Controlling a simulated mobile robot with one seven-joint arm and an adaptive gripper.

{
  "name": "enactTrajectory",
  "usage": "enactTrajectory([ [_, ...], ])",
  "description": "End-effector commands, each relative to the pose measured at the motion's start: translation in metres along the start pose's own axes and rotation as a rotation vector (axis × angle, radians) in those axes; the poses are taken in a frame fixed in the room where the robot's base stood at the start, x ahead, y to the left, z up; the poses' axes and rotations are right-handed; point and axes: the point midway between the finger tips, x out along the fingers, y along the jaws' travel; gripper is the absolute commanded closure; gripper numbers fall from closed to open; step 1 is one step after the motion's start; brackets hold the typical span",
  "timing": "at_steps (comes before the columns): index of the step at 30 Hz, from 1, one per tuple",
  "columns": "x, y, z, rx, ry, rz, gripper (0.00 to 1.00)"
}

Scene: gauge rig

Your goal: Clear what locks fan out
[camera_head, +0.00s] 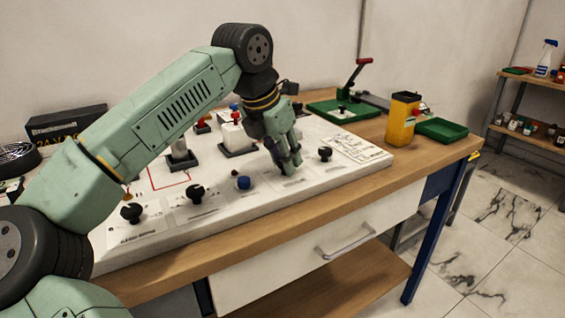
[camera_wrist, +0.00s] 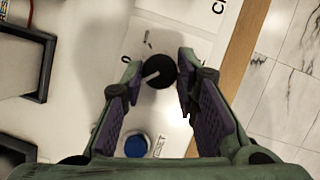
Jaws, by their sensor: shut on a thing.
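My gripper (camera_head: 290,168) reaches down to the white panel (camera_head: 335,180) on the bench. In the wrist view, its two fingers (camera_wrist: 160,75) stand on either side of a round black knob (camera_wrist: 160,72) with a white pointer line, and are shut on it. The head view hides this knob behind the fingers. A blue button (camera_head: 243,183) sits on the panel to the left of my gripper; it also shows in the wrist view (camera_wrist: 138,146), beside lettering that reads RESET. A round black fan (camera_head: 17,158) stands at the far left, partly cut off.
Black knobs (camera_head: 131,212) (camera_head: 197,193) (camera_head: 325,154) stand along the panel. Behind my gripper is a white block on a dark base (camera_head: 238,140). A green fixture with a red-handled lever (camera_head: 358,75), a yellow box (camera_head: 403,118) and a green tray (camera_head: 441,129) stand at the right.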

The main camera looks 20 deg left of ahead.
Motion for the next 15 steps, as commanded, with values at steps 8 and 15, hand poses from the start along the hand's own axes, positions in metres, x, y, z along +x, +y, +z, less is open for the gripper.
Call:
enactTrajectory([
  [8, 0.0010, -0.0008, -0.0012, -0.078, 0.004, 0.032, 1.00],
  [15, 0.0004, -0.0009, -0.0010, -0.094, 0.004, 0.038, 1.00],
])
